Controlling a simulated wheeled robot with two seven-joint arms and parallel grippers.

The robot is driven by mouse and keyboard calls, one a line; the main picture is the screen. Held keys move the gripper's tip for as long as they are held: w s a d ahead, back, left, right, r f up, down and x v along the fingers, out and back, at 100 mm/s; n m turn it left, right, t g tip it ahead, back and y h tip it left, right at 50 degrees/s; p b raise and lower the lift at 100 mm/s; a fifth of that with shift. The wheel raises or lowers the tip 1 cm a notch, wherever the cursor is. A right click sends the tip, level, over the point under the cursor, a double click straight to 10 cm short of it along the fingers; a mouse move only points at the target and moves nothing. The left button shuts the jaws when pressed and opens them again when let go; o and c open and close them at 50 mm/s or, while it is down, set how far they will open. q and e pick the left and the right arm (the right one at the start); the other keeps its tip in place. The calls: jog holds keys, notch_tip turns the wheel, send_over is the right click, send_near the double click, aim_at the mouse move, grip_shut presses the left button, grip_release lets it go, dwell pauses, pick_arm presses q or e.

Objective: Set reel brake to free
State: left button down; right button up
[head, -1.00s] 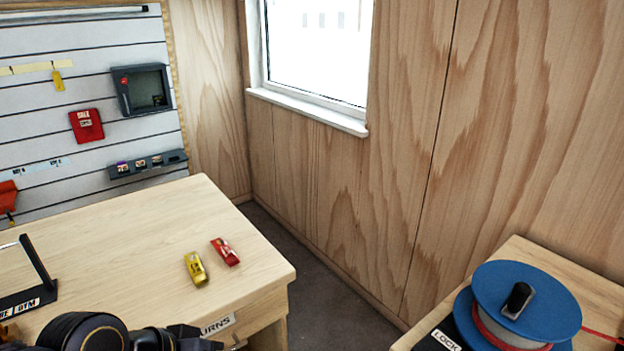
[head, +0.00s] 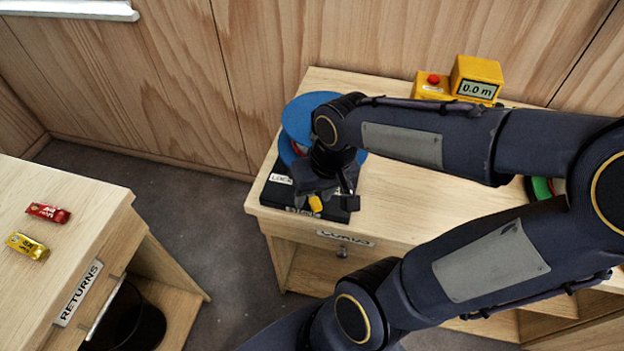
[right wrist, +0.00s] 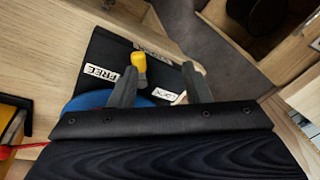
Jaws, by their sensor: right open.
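The blue reel (head: 298,118) sits on a black base (head: 275,197) on the wooden bench, partly covered by my right arm. The brake lever with a yellow tip (head: 315,203) stands at the base's front edge. In the right wrist view, the lever tip (right wrist: 139,62) is close by the left finger's tip, with the FREE label (right wrist: 102,72) to its left and the LOCK label (right wrist: 166,95) to its right. My right gripper (right wrist: 160,82) is open, pointing down over the base. Whether a finger touches the lever is unclear. My left gripper is not in view.
A yellow meter (head: 477,79) reading 0.0 m and a yellow box with a red button (head: 432,86) stand at the bench's back. A green reel (head: 540,188) is partly hidden by my arm. The returns table (head: 75,215) with two small packets is at left.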

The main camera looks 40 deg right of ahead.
aim_at(316, 202)
jog(key=w+d+g+h+p, duration=0.1)
jog(key=w+d+g+p, duration=0.1)
jog(key=w+d, duration=0.1)
jog(key=shift+f+m+p, duration=0.1)
jog(key=shift+m+p, duration=0.2)
jog(key=shift+w+d+f, duration=0.1)
jog(key=shift+w+f, duration=0.1)
jog(key=shift+f, duration=0.05)
notch_tip(316, 202, down, 8)
jog(key=shift+r, duration=0.1)
pick_arm(q)
notch_tip(316, 202, up, 4)
jog(key=shift+f, duration=0.15)
pick_arm(e)
jog(key=shift+c, duration=0.2)
